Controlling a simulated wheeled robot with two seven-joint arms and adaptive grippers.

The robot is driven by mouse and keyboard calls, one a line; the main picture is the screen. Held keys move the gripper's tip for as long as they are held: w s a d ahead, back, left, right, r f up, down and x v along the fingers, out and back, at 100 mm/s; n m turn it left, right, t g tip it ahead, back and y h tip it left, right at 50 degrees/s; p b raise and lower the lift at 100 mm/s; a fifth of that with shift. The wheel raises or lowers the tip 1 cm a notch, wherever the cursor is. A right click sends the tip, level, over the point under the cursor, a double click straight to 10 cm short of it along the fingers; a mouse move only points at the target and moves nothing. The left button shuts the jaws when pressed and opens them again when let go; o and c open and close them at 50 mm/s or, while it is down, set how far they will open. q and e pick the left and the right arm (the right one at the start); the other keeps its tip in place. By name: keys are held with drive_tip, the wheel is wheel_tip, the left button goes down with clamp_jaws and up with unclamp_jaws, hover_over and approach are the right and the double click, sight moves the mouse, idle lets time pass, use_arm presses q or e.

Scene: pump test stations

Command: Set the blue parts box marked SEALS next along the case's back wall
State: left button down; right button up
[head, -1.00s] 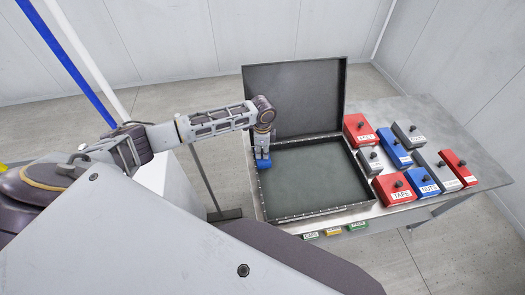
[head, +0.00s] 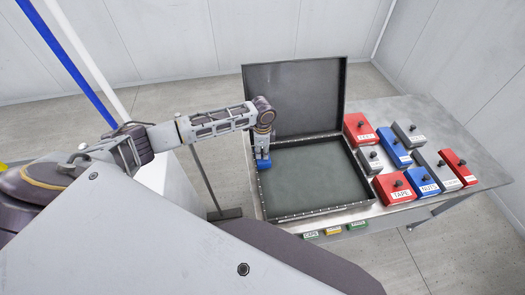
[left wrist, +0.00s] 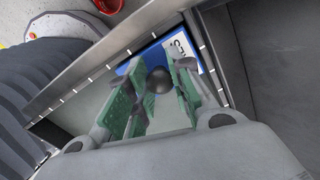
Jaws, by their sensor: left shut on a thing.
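A blue parts box (head: 263,164) is at the left end of the open black case (head: 310,208), near its back left corner. In the left wrist view the same blue box (left wrist: 150,57) has a dark round knob and a white label, partly hidden by a finger; its first letter looks like S. My left gripper (head: 263,152) points down over the box. Its green-padded fingers (left wrist: 155,92) are on both sides of the knob, shut on it. I cannot tell whether the box touches the case floor. My right gripper is not in view.
The case lid (head: 295,100) stands upright at the back. The rest of the case floor (head: 315,172) is bare. Several red, blue and grey boxes, including one marked TAPE (head: 396,188) and one marked NUTS (head: 423,181), stand right of the case on the metal table (head: 465,125).

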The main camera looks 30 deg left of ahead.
sight(262, 151)
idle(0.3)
use_arm(q)
drive_tip(key=c, duration=1.2)
unclamp_jaws()
drive_tip(key=shift+r, duration=6)
